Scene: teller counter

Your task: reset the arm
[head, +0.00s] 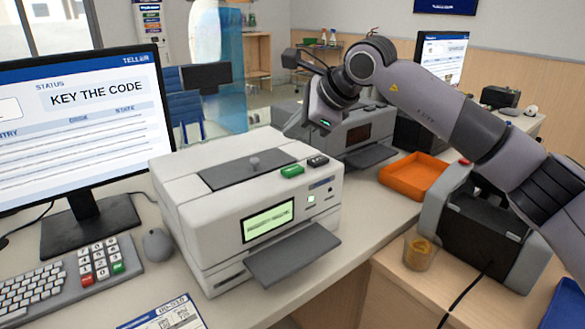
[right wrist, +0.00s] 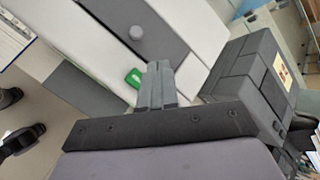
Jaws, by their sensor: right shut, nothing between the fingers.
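My right arm (head: 425,98) reaches in from the right of the head view and bends down at the wrist. My right gripper (head: 298,121) hangs above and behind the white machine (head: 205,225), apart from it as far as I can tell. In the right wrist view its fingers (right wrist: 155,86) are together with nothing between them. Below them are the white machine's top, its round knob (right wrist: 137,32) and a green button (right wrist: 134,78). My left gripper is not in view.
A grey machine (head: 372,128), an orange tray (head: 412,176) and a dark-fronted machine (head: 480,230) are near my right arm.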

